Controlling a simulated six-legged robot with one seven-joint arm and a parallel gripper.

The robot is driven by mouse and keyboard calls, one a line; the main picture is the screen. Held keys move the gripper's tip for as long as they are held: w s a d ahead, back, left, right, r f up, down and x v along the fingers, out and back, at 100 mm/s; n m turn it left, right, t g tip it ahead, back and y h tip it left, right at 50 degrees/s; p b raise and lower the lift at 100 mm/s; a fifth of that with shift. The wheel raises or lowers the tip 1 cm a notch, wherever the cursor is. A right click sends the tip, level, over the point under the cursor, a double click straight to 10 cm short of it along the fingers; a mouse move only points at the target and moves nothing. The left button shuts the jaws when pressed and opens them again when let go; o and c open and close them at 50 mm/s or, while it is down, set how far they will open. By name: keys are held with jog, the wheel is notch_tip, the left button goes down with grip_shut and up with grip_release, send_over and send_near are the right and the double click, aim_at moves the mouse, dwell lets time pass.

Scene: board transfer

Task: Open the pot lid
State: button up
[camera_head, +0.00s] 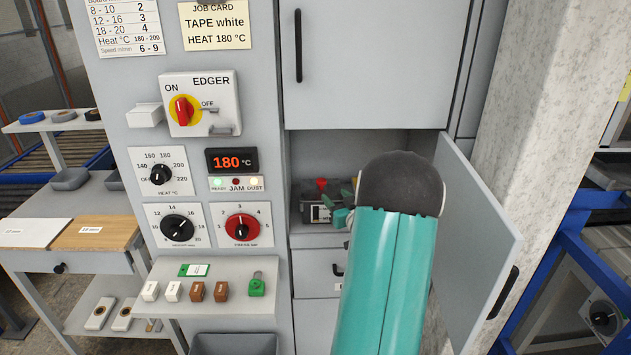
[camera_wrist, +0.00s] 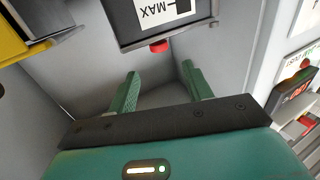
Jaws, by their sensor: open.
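A dark grey pot (camera_head: 318,208) with a white label stands in the open cabinet compartment. A red knob (camera_head: 321,184) sits on its top. In the wrist view, which looks turned over, the pot (camera_wrist: 125,22) is at the top edge with a MAX label, and its red knob (camera_wrist: 158,46) shows just beyond my fingertips. My gripper (camera_wrist: 160,72) has its two green fingers apart with nothing between them. In the head view my gripper (camera_head: 347,213) is beside the pot's right side, partly hidden by my arm. The lid looks closed, though its edge is hard to make out.
The cabinet door (camera_head: 475,235) stands open on the right, close to my arm. The compartment walls are near my gripper. A yellow object (camera_wrist: 14,40) shows at the left of the wrist view. A shelf (camera_head: 215,280) with small blocks juts out below the control panel.

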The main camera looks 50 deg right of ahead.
aim_at(323, 182)
jog(key=x, duration=1.1)
jog(key=shift+d, duration=0.1)
grip_shut()
